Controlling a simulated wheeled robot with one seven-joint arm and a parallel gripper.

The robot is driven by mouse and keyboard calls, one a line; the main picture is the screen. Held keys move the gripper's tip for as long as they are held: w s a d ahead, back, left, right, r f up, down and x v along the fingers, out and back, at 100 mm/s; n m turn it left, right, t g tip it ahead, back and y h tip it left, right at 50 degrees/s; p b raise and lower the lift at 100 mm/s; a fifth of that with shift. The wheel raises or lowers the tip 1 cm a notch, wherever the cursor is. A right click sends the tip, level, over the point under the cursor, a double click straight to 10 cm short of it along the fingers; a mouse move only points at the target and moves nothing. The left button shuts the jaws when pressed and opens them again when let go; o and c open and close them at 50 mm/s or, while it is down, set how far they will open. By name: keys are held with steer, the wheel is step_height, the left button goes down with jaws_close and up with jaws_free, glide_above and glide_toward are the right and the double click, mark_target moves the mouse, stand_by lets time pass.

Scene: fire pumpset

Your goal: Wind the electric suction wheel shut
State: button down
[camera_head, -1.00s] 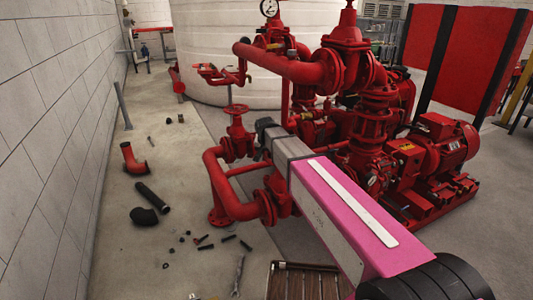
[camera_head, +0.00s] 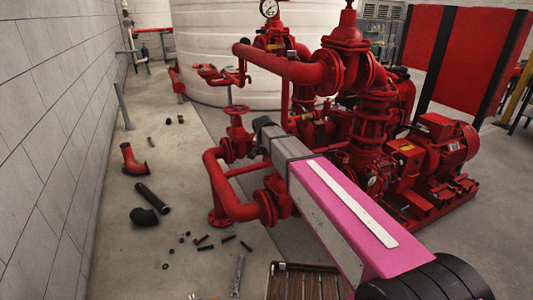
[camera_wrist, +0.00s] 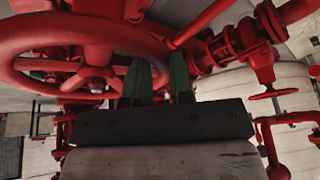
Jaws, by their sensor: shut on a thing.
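A red handwheel (camera_head: 237,109) sits on top of an upright red valve left of my arm in the head view. In the wrist view the large red wheel (camera_wrist: 30,80) fills the upper left, with its rim, hub and spokes showing. My gripper (camera_wrist: 158,75) has two green fingers at the right part of the wheel's rim and is shut on it. In the head view my gripper (camera_head: 263,124) is beside the wheel's right side. Its fingertips are hidden there.
Red pipework (camera_head: 228,190) stands below the wheel. A red pump motor (camera_head: 440,145) is to the right. A smaller red handwheel (camera_wrist: 273,93) shows in the wrist view. Loose pipe pieces (camera_head: 152,198) and small parts lie on the left floor. A white tank (camera_head: 210,50) is behind.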

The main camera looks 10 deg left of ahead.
steer(key=w+m, duration=0.1)
steer(key=w+m+h, duration=0.1)
steer(key=m, duration=0.1)
steer(key=w+m, duration=0.1)
steer(key=shift+d+m+g+h, duration=0.3)
steer(key=m, duration=0.1)
steer(key=w+d+m+h, duration=0.1)
steer(key=shift+w+m+g, duration=0.25)
steer(key=shift+m+g, duration=0.15)
steer(key=m, duration=0.1)
steer(key=w+d+m, duration=0.1)
steer(key=shift+w+d+m+g+h, duration=0.1)
steer(key=shift+d+m+g+h, duration=0.05)
steer(key=shift+m+g+h, duration=0.2)
steer(key=d+m+g, duration=0.1)
steer(key=m, duration=0.1)
steer(key=w+d+m+g, duration=0.1)
steer(key=m, duration=0.1)
steer(key=shift+w+d+m+h, duration=0.1)
steer(key=shift+d+m+h, duration=0.15)
steer(key=shift+d, duration=0.1)
steer(key=shift+d+m+g, duration=0.45)
steer(key=shift+d+m, duration=0.35)
steer(key=shift+m, duration=0.45)
steer(key=shift+d+m+g, duration=0.4)
steer(key=shift+d+m, duration=0.4)
steer(key=shift+m, duration=0.45)
steer(key=c, duration=1)
jaws_free()
steer(key=shift+r, duration=0.1)
